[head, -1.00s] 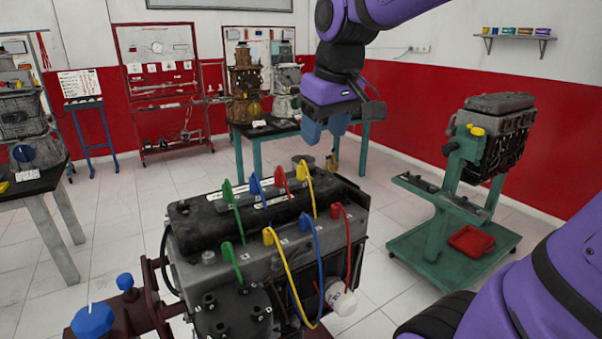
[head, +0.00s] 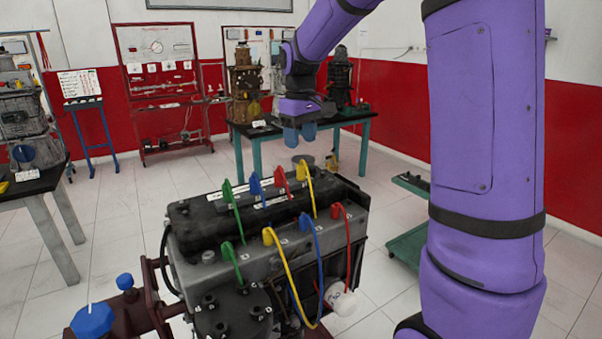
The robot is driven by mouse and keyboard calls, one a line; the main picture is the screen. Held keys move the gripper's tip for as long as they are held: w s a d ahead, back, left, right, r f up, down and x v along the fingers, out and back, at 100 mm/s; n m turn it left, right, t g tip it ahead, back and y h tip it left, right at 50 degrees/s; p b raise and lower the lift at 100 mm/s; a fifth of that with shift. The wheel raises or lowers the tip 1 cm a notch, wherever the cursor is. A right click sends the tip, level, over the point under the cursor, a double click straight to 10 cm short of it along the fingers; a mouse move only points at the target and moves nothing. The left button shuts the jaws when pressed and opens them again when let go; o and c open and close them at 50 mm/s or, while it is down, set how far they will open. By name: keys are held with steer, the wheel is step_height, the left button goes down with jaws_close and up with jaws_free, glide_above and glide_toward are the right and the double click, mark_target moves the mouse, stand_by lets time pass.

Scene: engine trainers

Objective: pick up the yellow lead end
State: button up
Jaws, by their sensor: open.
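The engine (head: 190,225) stands in front of me with coloured leads on it. One yellow lead end (head: 268,236) sits on the grey near side of the block, and its lead loops down the front. Another yellow end (head: 302,168) sits in the top row beside a red one, with its wire arching towards me. My gripper (head: 300,136) points down with blue fingertips, open and empty. In the picture it is above the top row of ends, clear of them. Its depth over the engine is hard to judge.
Green (head: 228,250), blue (head: 305,220) and red (head: 336,210) lead ends stand close around the yellow ones. A white canister (head: 340,299) is low on the engine's right. A teal-legged table (head: 350,117) stands behind. My arm hides much of the right side.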

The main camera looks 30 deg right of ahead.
mark_target(301, 164)
steer(key=shift+s+f, duration=0.2)
steer(key=shift+f, duration=4)
jaws_close()
